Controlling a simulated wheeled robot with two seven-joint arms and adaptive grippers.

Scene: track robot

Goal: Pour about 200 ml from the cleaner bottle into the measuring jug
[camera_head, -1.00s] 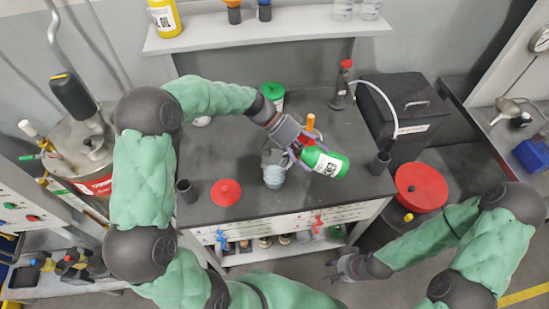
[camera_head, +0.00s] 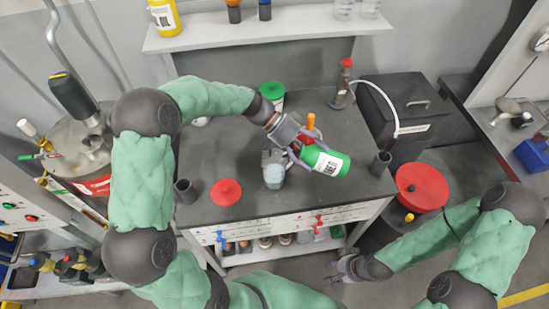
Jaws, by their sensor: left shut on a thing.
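The green cleaner bottle (camera_head: 326,161) with a white label is held tilted above the worktop, its base toward the right and its neck end toward the left. My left gripper (camera_head: 297,149) is shut on the bottle near its neck end. The measuring jug (camera_head: 273,177) stands on the worktop just left of and below the bottle in the picture, and looks pale inside. The bottle's mouth is hidden by my gripper, and I cannot tell whether liquid is flowing. My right gripper (camera_head: 342,266) hangs low in front of the bench, away from both; its finger state is unclear.
A black box (camera_head: 405,100) stands at the right.

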